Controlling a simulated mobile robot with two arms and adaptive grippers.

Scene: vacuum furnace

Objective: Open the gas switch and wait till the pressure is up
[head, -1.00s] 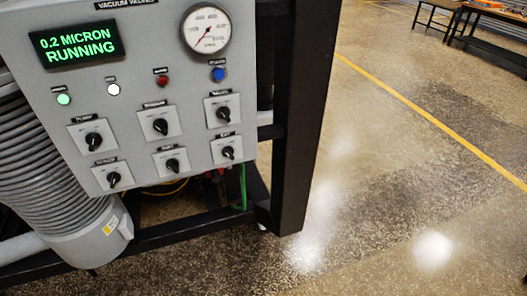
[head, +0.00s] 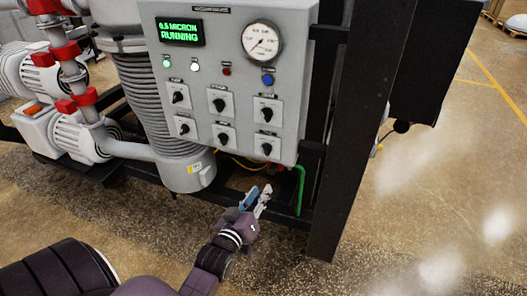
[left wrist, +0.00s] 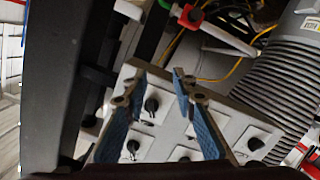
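The grey control panel (head: 228,101) stands upright in the head view with two rows of black rotary switches. The lower right switch (head: 267,148) and lower middle switch (head: 223,138) have labels too small to read, so I cannot tell which is the gas switch. A green display (head: 180,32) appears to read 0.5 micron, running.
A black frame post (head: 355,140) stands right of the panel. A ribbed grey hose (head: 160,100) and grey pipes with red clamps (head: 66,52) are at left. A green cable (head: 299,190) hangs below the panel. Open floor lies at right.

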